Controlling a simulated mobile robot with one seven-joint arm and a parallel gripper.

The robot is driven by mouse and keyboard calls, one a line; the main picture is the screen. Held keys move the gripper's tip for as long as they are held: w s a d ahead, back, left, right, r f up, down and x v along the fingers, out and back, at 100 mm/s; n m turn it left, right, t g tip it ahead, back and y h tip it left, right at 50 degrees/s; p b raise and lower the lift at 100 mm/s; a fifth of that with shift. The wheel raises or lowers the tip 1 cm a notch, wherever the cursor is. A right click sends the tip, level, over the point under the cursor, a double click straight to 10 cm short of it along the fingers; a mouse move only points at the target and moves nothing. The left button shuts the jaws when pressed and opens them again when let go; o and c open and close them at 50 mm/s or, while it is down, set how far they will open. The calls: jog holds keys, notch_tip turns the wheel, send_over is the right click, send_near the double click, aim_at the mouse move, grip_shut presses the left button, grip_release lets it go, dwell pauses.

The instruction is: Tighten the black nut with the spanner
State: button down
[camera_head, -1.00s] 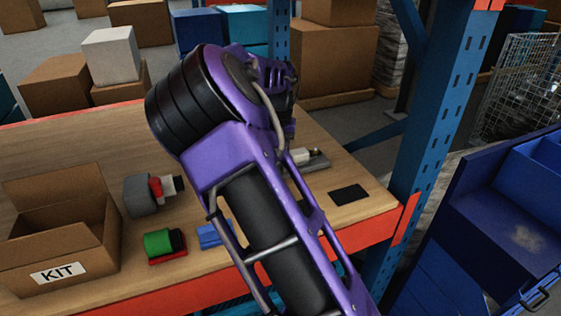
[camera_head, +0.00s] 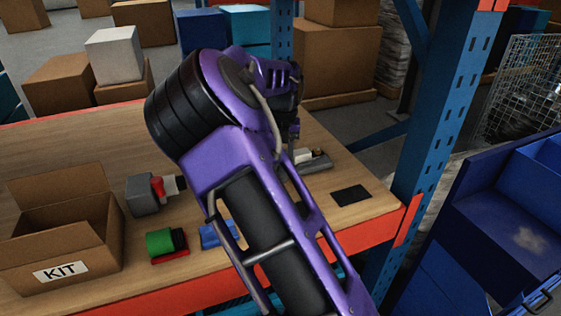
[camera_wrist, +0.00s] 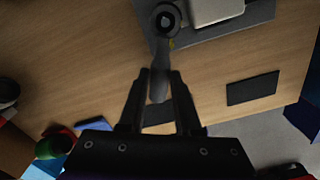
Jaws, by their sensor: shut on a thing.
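My gripper (camera_wrist: 160,85) is shut on the grey spanner (camera_wrist: 158,88), whose handle sits between the two dark fingers in the wrist view. The spanner points away from my gripper, and its ring end lies at the top of that view. A dark round piece, seemingly the black nut (camera_wrist: 166,20), shows inside the ring; I cannot tell how fully the ring sits around it. A grey fixture with a pale block (camera_wrist: 212,10) is beside the ring, and it also shows in the head view (camera_head: 318,164). My purple arm hides the spanner and nut there.
A wooden table (camera_head: 300,215) carries an open KIT box (camera_head: 60,245), a grey block with a red part (camera_head: 142,196), a green cylinder on a red base (camera_head: 160,241), a blue piece (camera_head: 217,235) and a black pad (camera_head: 350,195). A blue rack post (camera_head: 432,110) stands at right.

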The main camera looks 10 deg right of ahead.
jog(key=shift+r, duration=0.15)
jog(key=shift+r, duration=0.7)
jog(key=shift+r, duration=0.8)
jog(key=c, duration=1.2)
grip_release()
grip_shut()
